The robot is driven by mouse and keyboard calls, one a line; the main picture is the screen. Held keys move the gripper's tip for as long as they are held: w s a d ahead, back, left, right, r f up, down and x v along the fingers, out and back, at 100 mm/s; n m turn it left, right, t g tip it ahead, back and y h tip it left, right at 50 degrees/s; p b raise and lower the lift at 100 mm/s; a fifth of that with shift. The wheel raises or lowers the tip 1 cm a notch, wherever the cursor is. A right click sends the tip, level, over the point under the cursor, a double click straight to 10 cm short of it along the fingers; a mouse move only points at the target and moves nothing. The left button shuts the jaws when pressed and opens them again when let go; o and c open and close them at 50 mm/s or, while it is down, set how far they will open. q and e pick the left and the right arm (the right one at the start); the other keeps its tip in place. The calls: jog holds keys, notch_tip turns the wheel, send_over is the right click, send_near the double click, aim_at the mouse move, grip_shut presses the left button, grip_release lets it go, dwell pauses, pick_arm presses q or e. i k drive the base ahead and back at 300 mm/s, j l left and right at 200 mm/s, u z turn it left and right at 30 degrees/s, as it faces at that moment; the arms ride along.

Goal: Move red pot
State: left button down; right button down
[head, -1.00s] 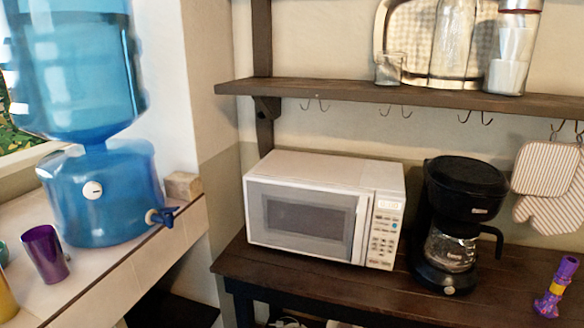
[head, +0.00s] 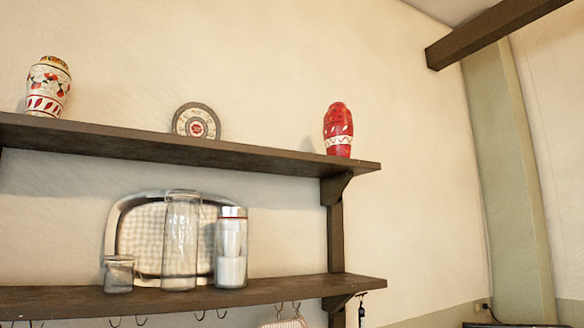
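The red pot (head: 338,130) is a tall red jar with a pale patterned band. It stands upright near the right end of the upper wall shelf (head: 160,148). Neither of my grippers is in view.
A white and red patterned pot (head: 48,87) and a round dial-like object (head: 196,122) stand on the upper shelf. The lower shelf (head: 60,301) holds a tray (head: 128,215), a tall glass jar (head: 181,240), a lidded jar (head: 231,247) and a small glass (head: 119,273). A beam (head: 490,32) juts in at upper right.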

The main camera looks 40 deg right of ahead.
aim_at(338, 131)
jog(key=z, duration=1.7)
